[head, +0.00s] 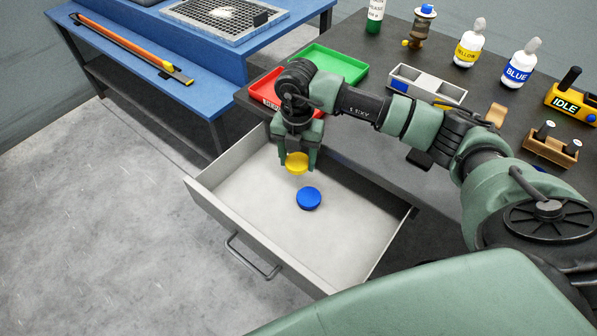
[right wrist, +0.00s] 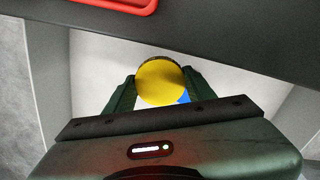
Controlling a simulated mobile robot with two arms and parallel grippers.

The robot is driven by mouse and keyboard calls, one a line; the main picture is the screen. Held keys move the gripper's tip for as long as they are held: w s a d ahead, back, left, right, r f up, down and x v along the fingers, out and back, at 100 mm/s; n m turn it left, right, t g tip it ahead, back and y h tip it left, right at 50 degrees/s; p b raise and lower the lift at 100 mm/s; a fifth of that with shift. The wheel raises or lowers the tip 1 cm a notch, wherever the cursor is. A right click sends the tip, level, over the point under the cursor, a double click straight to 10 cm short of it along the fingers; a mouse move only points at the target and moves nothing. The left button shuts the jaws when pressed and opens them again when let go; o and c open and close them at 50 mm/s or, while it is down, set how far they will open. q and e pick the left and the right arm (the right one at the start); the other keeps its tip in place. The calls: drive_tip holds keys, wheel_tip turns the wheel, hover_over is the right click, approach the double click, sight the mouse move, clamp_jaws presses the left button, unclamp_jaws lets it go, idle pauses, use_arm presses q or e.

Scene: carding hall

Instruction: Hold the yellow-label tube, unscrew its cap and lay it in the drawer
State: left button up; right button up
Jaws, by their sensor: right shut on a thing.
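A yellow cap (head: 297,162) is between the fingers of my right gripper (head: 297,165), which is shut on it above the open drawer (head: 252,241). The cap also shows in the right wrist view (right wrist: 161,82). A blue cap (head: 309,198) lies on the drawer floor, apart from the yellow one. It is partly hidden behind the yellow cap in the right wrist view (right wrist: 184,97). The yellow-label tube (head: 468,52) stands upright on the dark bench with a pale nozzle on top and no yellow cap on it. My left gripper is not in view.
A blue-label tube (head: 517,68) stands beside the yellow-label one. A red tray (head: 262,88), a green tray (head: 325,61) and a grey two-part holder (head: 428,84) are on the bench. The drawer floor around the blue cap is clear.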

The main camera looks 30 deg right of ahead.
sight(298, 182)
wheel_tip(298, 182, down, 7)
drive_tip(key=shift+r, duration=0.2)
idle(0.3)
